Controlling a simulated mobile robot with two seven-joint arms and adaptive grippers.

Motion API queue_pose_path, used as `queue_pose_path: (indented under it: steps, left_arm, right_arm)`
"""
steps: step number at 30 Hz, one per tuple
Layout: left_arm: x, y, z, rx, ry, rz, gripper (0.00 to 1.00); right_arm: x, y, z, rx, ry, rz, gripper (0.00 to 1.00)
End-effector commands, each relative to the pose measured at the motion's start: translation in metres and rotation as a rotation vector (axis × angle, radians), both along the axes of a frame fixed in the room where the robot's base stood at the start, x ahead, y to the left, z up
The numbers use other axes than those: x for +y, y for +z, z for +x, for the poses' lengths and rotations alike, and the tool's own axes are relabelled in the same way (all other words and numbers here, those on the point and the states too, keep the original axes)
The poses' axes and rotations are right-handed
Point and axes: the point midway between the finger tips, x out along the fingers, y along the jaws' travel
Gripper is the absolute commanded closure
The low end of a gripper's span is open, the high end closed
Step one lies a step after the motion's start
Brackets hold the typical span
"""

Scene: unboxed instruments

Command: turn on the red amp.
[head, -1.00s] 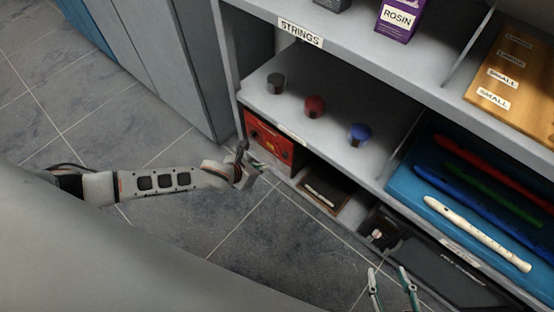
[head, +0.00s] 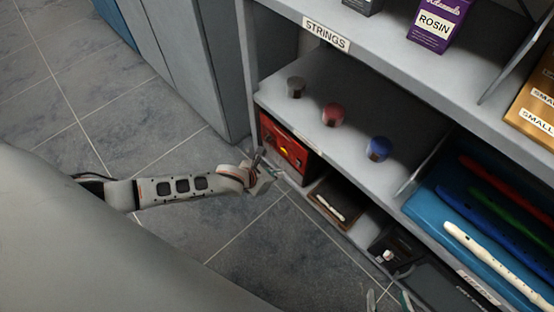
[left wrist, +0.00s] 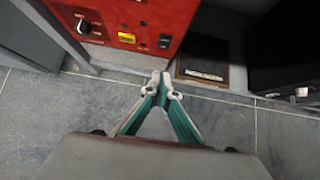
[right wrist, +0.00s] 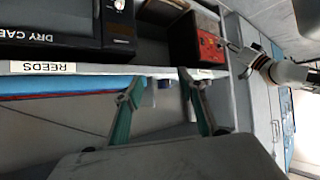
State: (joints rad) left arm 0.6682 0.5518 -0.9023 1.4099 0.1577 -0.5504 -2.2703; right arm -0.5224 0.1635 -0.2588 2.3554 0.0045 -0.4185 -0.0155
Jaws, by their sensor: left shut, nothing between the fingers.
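The red amp (head: 279,134) sits in the lowest left compartment of the shelf, with a yellow spot on its front. In the left wrist view its red panel (left wrist: 150,14) carries a black knob (left wrist: 82,27), a yellow switch (left wrist: 126,38) and a small black switch (left wrist: 165,41). My left gripper (left wrist: 161,78) is shut and empty, just in front of and below the panel, apart from it. In the head view the left gripper (head: 272,170) is close before the amp. My right gripper (right wrist: 160,86) is open and empty; the amp also shows in the right wrist view (right wrist: 208,46).
Beside the amp stands a dark box with a white stick (head: 329,206), then a black dry cabinet (right wrist: 50,28). Grey, red and blue knob-like cylinders (head: 333,114) stand on the shelf above. Recorders lie in a blue tray (head: 420,208).

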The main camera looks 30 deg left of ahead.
Motion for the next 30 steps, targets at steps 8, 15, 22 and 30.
queue_pose_path:
  steps: [8,15,22,30]
  left_arm:
    - [-0.014,-0.053,0.027,0.018,0.002,-0.003,1.0]
    - [-0.024,-0.049,0.062,0.006,0.001,-0.002,1.0]
    - [-0.026,-0.046,0.071,0.002,0.0,-0.001,1.0]
    - [-0.026,-0.045,0.072,0.001,0.0,0.0,1.0]
  right_arm:
    - [0.026,0.019,0.019,-0.051,-0.025,0.12,0.6]
    - [0.032,0.028,0.024,-0.068,-0.031,0.158,0.6]
    - [0.035,0.033,0.026,-0.078,-0.031,0.17,0.6]
    - [0.034,0.036,0.028,-0.084,-0.032,0.17,0.6]
